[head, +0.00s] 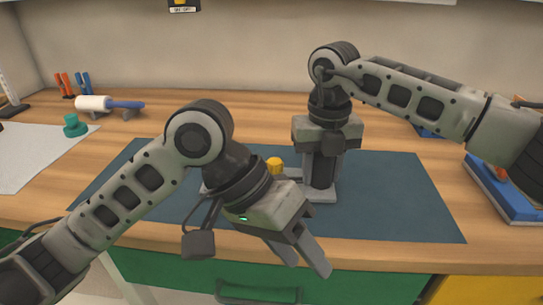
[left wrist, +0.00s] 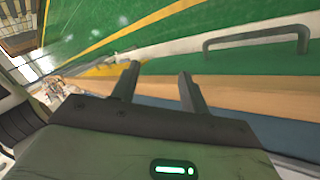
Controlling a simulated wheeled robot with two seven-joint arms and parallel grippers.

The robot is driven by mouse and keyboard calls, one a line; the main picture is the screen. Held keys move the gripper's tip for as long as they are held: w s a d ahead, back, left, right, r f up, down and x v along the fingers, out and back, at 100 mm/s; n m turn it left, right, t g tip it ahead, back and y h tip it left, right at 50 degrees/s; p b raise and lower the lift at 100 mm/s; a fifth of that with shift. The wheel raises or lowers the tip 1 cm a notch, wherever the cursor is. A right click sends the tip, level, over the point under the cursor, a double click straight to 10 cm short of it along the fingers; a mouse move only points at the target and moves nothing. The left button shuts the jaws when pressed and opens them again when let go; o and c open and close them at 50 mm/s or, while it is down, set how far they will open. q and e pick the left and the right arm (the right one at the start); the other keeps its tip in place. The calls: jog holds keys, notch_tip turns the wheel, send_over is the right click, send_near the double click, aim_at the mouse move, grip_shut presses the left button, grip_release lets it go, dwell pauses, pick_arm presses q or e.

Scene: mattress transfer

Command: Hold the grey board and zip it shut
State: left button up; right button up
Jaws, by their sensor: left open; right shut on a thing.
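My right gripper (head: 320,185) points straight down over the blue mat and is shut on a light grey piece that seems to be the grey board. Most of the board is hidden behind my grippers. A yellow knob-like part (head: 274,164) shows just left of my right gripper; whether it is the zip's pull is unclear. My left gripper (head: 303,257) is open and empty at the front edge of the table, tilted down to the right. Its two parted fingers also show in the left wrist view (left wrist: 158,88), with nothing between them.
The blue mat (head: 410,205) lies on the wooden table (head: 240,105). A white roller (head: 95,103), green tape (head: 74,126) and upright tools stand at the back left. A blue-edged item (head: 497,195) lies at the right. Green drawers (head: 350,287) are below the front edge.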

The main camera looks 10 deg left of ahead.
pick_arm(q)
jog(key=w+a+r+m+t+y, duration=0.2)
jog(key=w+a+r, duration=0.25)
jog(key=w, duration=0.45)
jog(key=m+t+y, duration=0.1)
jog(key=m+t, duration=0.1)
send_near(273, 162)
jog(key=x, duration=0.9)
jog(key=shift+c, duration=0.4)
